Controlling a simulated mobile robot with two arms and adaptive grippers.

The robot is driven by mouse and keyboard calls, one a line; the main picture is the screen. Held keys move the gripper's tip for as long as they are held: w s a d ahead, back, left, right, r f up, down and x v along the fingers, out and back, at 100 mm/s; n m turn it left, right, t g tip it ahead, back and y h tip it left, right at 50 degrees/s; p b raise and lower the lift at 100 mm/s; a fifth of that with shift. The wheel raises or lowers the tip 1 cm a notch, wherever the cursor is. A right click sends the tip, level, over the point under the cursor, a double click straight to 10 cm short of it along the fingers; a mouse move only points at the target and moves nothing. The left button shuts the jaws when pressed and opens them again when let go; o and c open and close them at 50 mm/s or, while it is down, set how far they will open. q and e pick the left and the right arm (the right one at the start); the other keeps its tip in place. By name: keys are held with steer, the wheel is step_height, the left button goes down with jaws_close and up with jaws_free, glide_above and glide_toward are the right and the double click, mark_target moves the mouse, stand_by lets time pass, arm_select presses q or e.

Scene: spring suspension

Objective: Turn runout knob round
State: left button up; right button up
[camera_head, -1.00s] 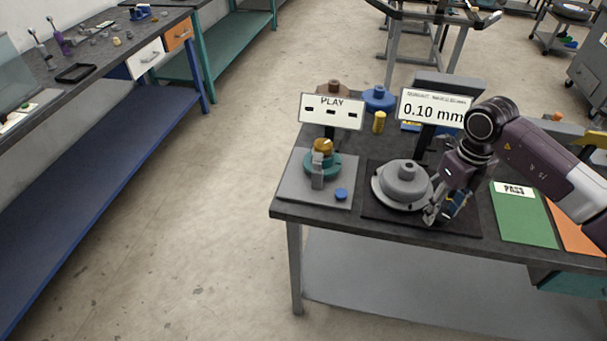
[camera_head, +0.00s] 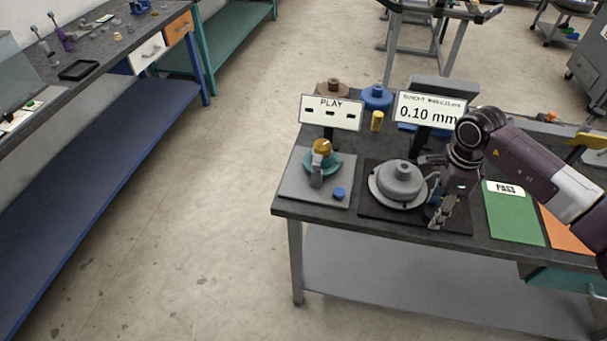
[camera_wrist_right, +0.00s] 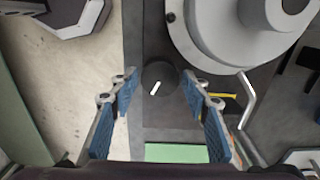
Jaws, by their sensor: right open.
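The runout knob (camera_wrist_right: 160,76) is a dark round knob with a white mark, near the centre of the right wrist view. My right gripper (camera_wrist_right: 159,82) is open, with one finger on each side of the knob and a gap on both sides. In the head view my right gripper (camera_head: 437,220) points down at the right front of the runout stand (camera_head: 375,209), and the knob is hidden or too small to tell there. A grey stepped flange (camera_head: 399,186) sits beside the gripper. The display (camera_head: 430,112) behind reads 0.10 mm. My left gripper is out of view.
Left of the flange is a grey plate (camera_head: 297,181) with a teal fixture (camera_head: 322,168) and a blue button (camera_head: 338,194), below a PLAY sign (camera_head: 331,112). A green PASS pad (camera_head: 515,218) and an orange pad (camera_head: 573,233) lie on the right.

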mark_target(434, 212)
steer(key=shift+r+n, duration=0.2)
steer(key=shift+n, duration=0.4)
steer(key=shift+w+r+n, duration=0.1)
steer(key=shift+n, duration=0.2)
step_height(434, 212, up, 7)
steer(key=shift+f+b, duration=0.1)
steer(key=shift+b, duration=1.05)
steer(key=a+t+y, duration=0.1)
steer(key=a+y, duration=0.6)
steer(key=a, duration=1.3)
steer(key=s+a+r+m+y, duration=0.1)
steer(key=a+r+y, duration=0.2)
steer(key=a, duration=0.3)
steer(key=s+a+r+m+t+y, duration=0.1)
steer(key=a+r+y, duration=0.2)
steer(key=a, duration=0.3)
steer(key=shift+s+a+m, duration=0.2)
steer(key=shift+s+m, duration=0.1)
steer(key=shift+m, duration=0.1)
steer(key=shift+o, duration=0.4)
steer(key=shift+o, duration=1)
